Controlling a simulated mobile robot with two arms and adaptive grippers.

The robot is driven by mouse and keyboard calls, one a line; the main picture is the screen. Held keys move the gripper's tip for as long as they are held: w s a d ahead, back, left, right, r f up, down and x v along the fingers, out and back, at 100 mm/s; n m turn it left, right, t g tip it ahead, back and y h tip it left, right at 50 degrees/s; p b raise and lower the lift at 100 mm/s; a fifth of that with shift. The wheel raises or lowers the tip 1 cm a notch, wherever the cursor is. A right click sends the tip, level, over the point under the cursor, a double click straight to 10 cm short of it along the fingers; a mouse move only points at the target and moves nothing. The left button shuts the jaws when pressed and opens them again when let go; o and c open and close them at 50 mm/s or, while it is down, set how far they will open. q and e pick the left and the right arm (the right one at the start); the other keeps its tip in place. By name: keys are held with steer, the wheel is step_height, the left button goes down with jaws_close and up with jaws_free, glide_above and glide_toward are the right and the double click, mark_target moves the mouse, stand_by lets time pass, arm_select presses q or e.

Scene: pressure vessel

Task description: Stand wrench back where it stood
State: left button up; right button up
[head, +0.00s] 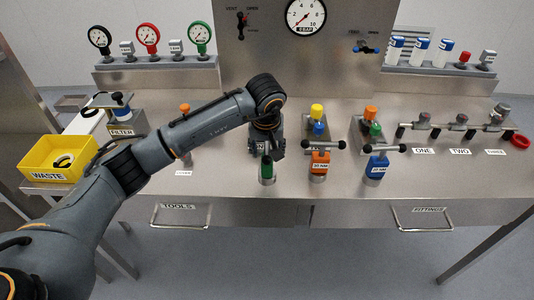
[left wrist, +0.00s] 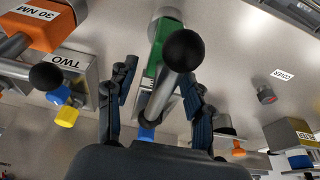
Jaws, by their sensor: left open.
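A green wrench (head: 267,171) stands near the front edge of the bench, left of the orange wrench (head: 320,162) marked 30 NM and the blue wrench (head: 377,168). My left gripper (head: 266,148) is just above and behind it. In the left wrist view the green wrench (left wrist: 158,50) shows its grey crossbar with a black ball end running between the two open fingers (left wrist: 160,100). The fingers are apart on either side of the bar; contact is not clear. The gripper hides part of the wrench top in the head view. My right gripper is not in view.
A block with yellow and blue caps (head: 317,122) and one with orange and green caps (head: 371,122) stand behind the wrenches. A yellow waste bin (head: 40,162) and filter stand (head: 127,130) are left. A fittings rail (head: 455,127) is right. Drawer handles (head: 180,215) project in front.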

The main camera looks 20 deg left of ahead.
arm_select(q)
steer(key=b+v, duration=0.2)
steer(key=v, duration=0.7)
steer(key=shift+s+r+b, duration=0.15)
steer(key=shift+r+b, duration=0.1)
steer(key=shift+b, duration=0.05)
steer(key=shift+s+d+r, duration=0.1)
steer(key=shift+s+r, duration=0.05)
steer(key=shift+r, duration=0.25)
steer(key=shift+f, duration=0.1)
